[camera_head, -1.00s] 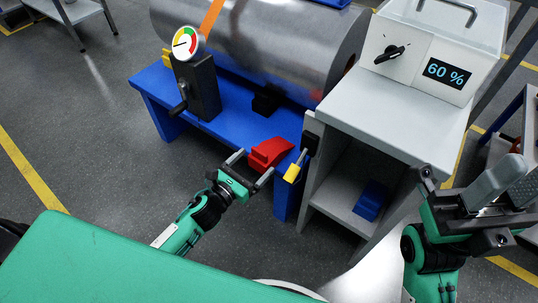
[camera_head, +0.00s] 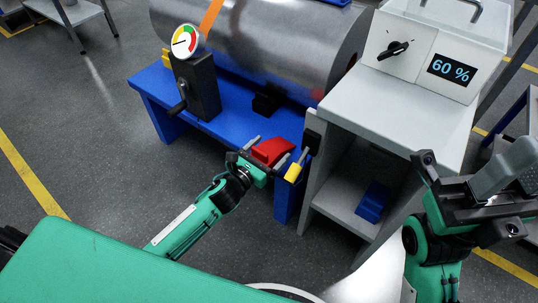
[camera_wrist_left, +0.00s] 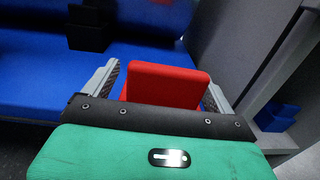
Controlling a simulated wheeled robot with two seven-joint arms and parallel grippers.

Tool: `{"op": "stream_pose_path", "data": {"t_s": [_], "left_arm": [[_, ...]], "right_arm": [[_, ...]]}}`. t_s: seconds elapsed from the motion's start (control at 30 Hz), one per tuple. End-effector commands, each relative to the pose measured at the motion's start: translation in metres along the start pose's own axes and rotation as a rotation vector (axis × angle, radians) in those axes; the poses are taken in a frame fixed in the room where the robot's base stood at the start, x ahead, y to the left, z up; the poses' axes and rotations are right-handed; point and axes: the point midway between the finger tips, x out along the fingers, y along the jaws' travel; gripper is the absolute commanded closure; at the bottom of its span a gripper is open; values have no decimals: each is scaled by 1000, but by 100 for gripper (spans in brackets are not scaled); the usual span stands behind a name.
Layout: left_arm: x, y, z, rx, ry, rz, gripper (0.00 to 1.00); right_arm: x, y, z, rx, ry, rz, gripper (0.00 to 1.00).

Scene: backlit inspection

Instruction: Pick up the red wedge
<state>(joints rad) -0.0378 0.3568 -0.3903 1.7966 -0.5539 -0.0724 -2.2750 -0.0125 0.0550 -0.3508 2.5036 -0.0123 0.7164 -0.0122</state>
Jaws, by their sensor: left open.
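The red wedge (camera_head: 272,151) sits at the front edge of the blue bench (camera_head: 225,130). In the left wrist view the wedge (camera_wrist_left: 165,84) stands between the two fingers, with a small gap on each side. My left gripper (camera_head: 268,147) is open, its fingers on either side of the wedge; it also shows in the left wrist view (camera_wrist_left: 160,88). The wedge's lower part is hidden behind the gripper body. My right gripper (camera_head: 475,195) is at the right of the head view, away from the wedge; whether its jaws are open is unclear.
A yellow-tipped part (camera_head: 293,172) is close right of the wedge. A grey cabinet (camera_head: 385,120) with a blue block (camera_head: 373,201) on its shelf stands to the right. A large metal cylinder (camera_head: 270,45) and a gauge stand (camera_head: 195,85) are behind.

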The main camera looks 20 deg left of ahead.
Motion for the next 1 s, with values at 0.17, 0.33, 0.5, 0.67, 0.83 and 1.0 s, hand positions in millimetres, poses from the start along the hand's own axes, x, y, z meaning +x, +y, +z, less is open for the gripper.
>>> {"op": "stream_pose_path", "data": {"t_s": [0.17,0.33,0.5,0.67,0.83,1.0], "left_arm": [[0,0,0,0,0,0,36],[0,0,0,0,-1,0,68],[0,0,1,0,-2,0,68],[0,0,5,1,-3,-1,68],[0,0,20,2,-4,-1,68],[0,0,57,5,-6,-3,68]], "right_arm": [[-1,0,0,-1,-1,3,64],[-1,1,-1,-2,0,3,64],[-1,1,-1,-2,0,2,64],[0,1,-1,-3,1,-2,64],[5,2,-3,-9,4,-5,64],[-3,9,-1,-30,-64,10,64]]}}
